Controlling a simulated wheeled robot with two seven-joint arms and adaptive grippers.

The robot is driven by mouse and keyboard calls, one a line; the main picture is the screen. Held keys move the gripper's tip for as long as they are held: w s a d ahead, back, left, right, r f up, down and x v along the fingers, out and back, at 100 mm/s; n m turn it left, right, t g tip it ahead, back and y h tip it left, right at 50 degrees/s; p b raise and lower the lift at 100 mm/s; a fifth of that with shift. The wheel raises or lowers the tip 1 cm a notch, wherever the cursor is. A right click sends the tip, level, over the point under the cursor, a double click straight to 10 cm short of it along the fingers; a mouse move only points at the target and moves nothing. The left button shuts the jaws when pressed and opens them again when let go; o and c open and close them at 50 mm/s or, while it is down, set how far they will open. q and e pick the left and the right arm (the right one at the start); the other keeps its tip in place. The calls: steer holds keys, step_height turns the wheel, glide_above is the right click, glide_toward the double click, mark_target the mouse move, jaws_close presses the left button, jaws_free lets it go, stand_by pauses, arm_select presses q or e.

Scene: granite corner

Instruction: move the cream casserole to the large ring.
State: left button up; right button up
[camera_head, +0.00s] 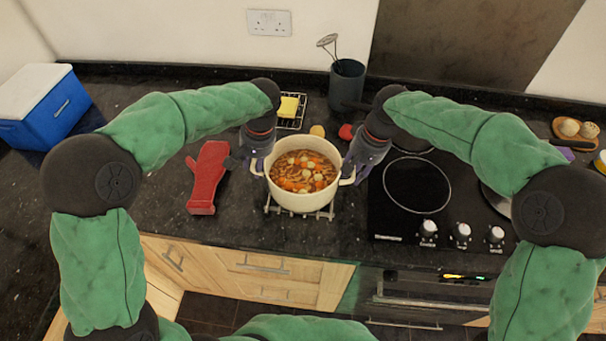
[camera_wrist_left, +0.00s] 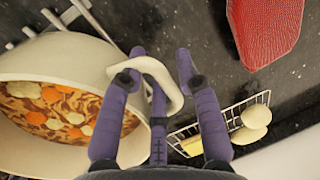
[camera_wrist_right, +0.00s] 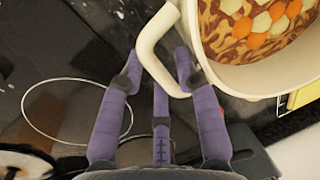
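The cream casserole (camera_head: 303,200), full of stew, is upright at or just over a metal trivet (camera_head: 328,212) left of the hob; I cannot tell if it touches the trivet. My left gripper (camera_head: 256,166) is at its left handle, which shows between the fingers in the left wrist view (camera_wrist_left: 160,65). My right gripper (camera_head: 353,172) is at its right handle, which runs among the fingers in the right wrist view (camera_wrist_right: 157,65). How tightly either closes is unclear. The large ring (camera_head: 417,184) on the black hob is empty, right of my right gripper.
A red oven mitt (camera_head: 207,178) lies left of the casserole. A rack with butter (camera_head: 288,107), a utensil pot (camera_head: 347,85) and a red item (camera_head: 345,131) are behind. A blue cool box (camera_head: 40,115) stands far left. Hob knobs (camera_head: 462,232) line the front.

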arm_select(q)
jaws_close()
arm_select(e)
jaws_close()
arm_select(q)
steer(key=shift+w+r, duration=0.15)
arm_select(e)
steer(key=shift+w+r, duration=0.15)
arm_select(q)
steer(key=shift+r, duration=0.15)
arm_select(e)
steer(key=shift+r, duration=0.1)
